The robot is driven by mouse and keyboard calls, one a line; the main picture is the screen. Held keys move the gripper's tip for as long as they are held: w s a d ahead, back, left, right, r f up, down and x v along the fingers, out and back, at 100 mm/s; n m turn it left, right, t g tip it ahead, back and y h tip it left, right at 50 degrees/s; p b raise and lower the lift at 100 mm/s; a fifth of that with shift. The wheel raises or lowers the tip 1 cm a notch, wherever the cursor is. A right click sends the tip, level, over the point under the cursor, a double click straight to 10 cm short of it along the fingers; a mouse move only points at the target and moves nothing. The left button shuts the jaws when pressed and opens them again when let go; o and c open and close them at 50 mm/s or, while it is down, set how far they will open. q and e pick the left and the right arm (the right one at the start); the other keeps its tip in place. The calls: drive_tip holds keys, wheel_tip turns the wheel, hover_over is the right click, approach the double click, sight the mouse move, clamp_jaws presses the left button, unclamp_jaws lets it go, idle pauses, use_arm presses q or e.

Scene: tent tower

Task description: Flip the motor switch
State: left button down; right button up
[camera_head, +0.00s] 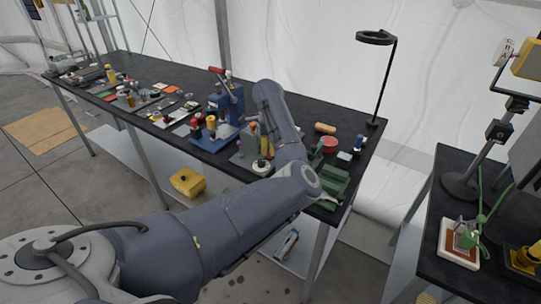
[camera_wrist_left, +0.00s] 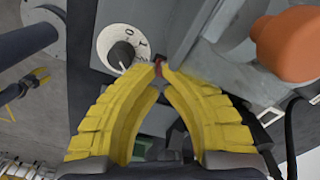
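The rotary switch, a dark knob on a white round dial marked 0 and 1 (camera_wrist_left: 122,52), sits on a grey box in the left wrist view. A white disc with a dark centre (camera_head: 261,167) on the long bench looks like the same dial. My left gripper (camera_wrist_left: 161,70) has yellow fingers with the tips almost together, just right of the dial and apart from the knob. A small red thing shows at the tips; whether they touch it is unclear. In the head view, the left gripper (camera_head: 266,143) is mostly hidden behind my arm. My right gripper is not in view.
A rounded orange part (camera_wrist_left: 287,43) is close to the right finger. A blue press (camera_head: 226,105) with a red handle stands left of my gripper. A green item (camera_head: 334,181) and a black lamp (camera_head: 378,80) are to the right. Small parts crowd the bench.

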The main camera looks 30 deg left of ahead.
sight(269, 156)
use_arm(q)
drive_tip(key=shift+r, duration=2.2)
